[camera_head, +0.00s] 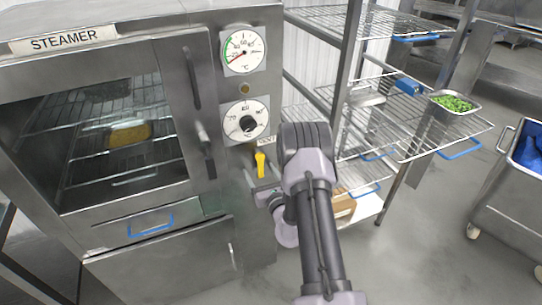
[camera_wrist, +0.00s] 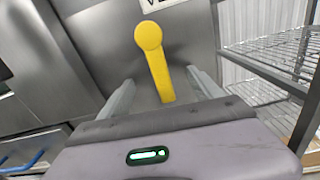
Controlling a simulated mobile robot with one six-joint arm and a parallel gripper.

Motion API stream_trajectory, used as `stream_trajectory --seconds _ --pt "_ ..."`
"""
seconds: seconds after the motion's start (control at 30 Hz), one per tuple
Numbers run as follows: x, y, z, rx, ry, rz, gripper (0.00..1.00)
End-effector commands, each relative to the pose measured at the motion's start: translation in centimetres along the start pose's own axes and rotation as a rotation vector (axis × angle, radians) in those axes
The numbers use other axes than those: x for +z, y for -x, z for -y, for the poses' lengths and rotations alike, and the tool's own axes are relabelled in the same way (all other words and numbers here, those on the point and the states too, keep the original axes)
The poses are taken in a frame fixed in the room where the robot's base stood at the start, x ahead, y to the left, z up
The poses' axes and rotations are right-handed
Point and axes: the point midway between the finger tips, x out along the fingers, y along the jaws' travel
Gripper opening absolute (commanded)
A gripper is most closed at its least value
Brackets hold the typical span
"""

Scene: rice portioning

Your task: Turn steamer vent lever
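The steamer (camera_head: 165,90) stands at the left in the head view with its door closed. Its yellow vent lever (camera_head: 260,164) sits low on the front control panel, below the two dials, and hangs downward from its round pivot. In the wrist view the yellow lever (camera_wrist: 155,60) points down and slightly right, between the two fingers. My gripper (camera_wrist: 160,90) is open, with one finger apart from the lever on each side. In the head view my gripper (camera_head: 256,187) is just below the lever, partly hidden by my wrist.
Two dials (camera_head: 243,50) and a door handle (camera_head: 203,140) are above and left of the lever. A wire rack (camera_head: 375,130) stands close on the right, holding a pan of green food (camera_head: 454,104). A steel cart (camera_head: 515,180) is at far right. The floor between is clear.

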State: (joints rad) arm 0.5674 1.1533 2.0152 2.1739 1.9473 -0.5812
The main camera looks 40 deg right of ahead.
Motion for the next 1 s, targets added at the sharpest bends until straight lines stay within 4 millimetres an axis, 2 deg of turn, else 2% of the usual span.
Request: stream_trajectory --seconds 0.03,0.07,0.37,0.8,1.0 --pt "0.0 0.0 0.0 0.000 0.000 0.000 0.86" --pt "0.0 0.0 0.0 -0.001 0.000 0.000 0.91" --pt "0.0 0.1 0.1 -0.002 0.001 0.000 0.91" --pt "-0.4 6.1 0.1 -0.004 0.000 -0.001 0.91" --pt "-0.1 8.0 0.1 -0.003 0.001 0.000 0.91"
